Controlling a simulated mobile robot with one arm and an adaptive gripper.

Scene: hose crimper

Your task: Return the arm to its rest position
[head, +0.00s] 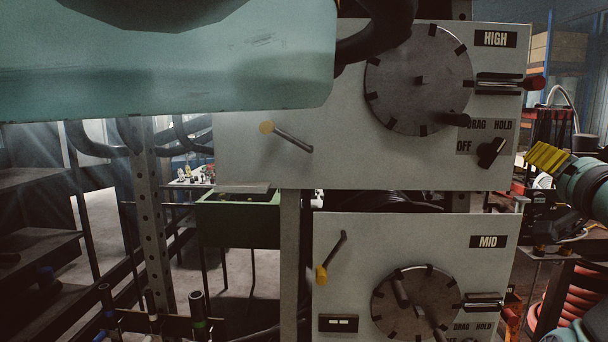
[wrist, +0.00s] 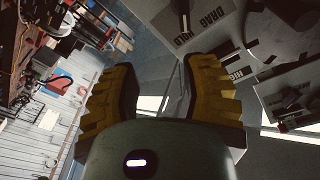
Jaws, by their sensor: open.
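My gripper (head: 546,158) shows at the right of the head view, with ridged yellow fingers on a teal arm. It points left, beside the right edge of the HIGH panel (head: 300,165), apart from it as far as I can tell. In the wrist view my gripper (wrist: 160,85) has its two yellow fingers wide apart, with nothing between them. The HIGH panel (wrist: 258,75) shows at the right there, tilted in the picture. Most of my arm is outside the head view.
The HIGH panel carries a round dial (head: 415,95), a lever (head: 287,137) and a black OFF/DRAG/HOLD switch (head: 491,153). The MID panel (head: 350,260) stands below. A dark rack (head: 40,180) is at the left. Red coils (head: 580,295) lie at lower right. Open floor shows in the wrist view.

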